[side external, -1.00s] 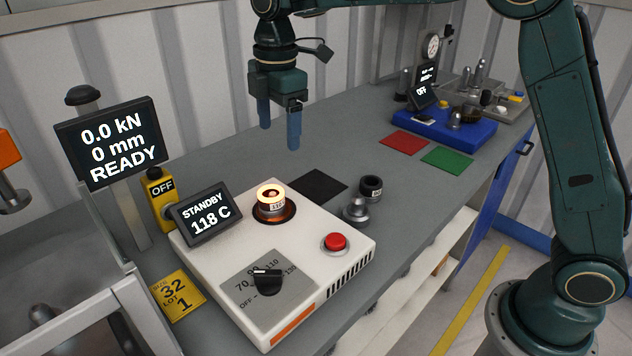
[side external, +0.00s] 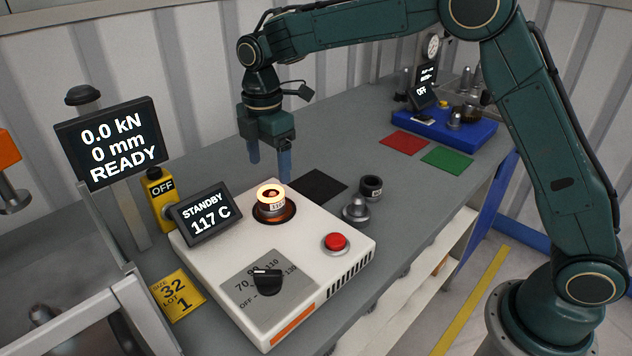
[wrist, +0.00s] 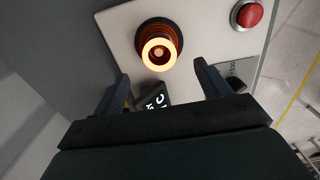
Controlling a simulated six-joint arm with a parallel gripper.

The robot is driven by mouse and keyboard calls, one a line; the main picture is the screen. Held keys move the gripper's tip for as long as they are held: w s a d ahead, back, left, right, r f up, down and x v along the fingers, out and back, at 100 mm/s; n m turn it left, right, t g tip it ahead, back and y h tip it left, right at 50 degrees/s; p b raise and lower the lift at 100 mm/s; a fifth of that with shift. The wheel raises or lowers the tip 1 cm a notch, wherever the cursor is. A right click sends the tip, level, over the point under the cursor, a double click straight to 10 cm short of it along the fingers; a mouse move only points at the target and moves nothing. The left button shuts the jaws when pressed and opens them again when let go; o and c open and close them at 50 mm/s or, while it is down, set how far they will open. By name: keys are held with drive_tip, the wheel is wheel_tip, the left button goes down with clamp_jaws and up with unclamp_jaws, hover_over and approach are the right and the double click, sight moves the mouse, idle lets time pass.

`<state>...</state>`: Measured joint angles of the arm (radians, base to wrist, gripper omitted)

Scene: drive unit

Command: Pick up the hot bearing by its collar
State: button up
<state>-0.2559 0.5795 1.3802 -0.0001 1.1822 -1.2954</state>
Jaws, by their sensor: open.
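The hot bearing (side external: 270,194) glows pale yellow at its top and sits on the round orange-lit seat of the white heater box (side external: 330,268). A light collar with dark markings shows below its glowing top. In the wrist view the bearing (wrist: 158,52) appears as a bright ring around a centre post, ahead of the fingertips. My gripper (side external: 269,170) is open and empty, with its blue fingers pointing down, above and just behind the bearing in the side view. In the wrist view my gripper (wrist: 160,72) has its fingers apart on either side below the bearing. Nothing touches the bearing but its seat.
The heater display (side external: 205,217) reads STANDBY 117 C. A red button (side external: 335,242) and black dial (side external: 266,280) are on the heater. A black mat (side external: 318,187), a dark ring (side external: 371,187) and a metal knob-like part (side external: 355,209) lie behind it. The press display (side external: 110,143) reads READY.

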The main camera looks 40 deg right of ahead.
sight(271, 194)
drive_tip(key=shift+f, duration=1.55)
drive_tip(key=shift+f, duration=0.15)
drive_tip(key=shift+a+f, duration=0.1)
drive_tip(key=shift+f, duration=2.35)
drive_tip(key=shift+c, duration=0.5)
drive_tip(key=c, duration=1.1)
drive_tip(key=shift+c, duration=0.2)
drive_tip(key=shift+r, duration=0.15)
wheel_tip(271, 194, up, 20)
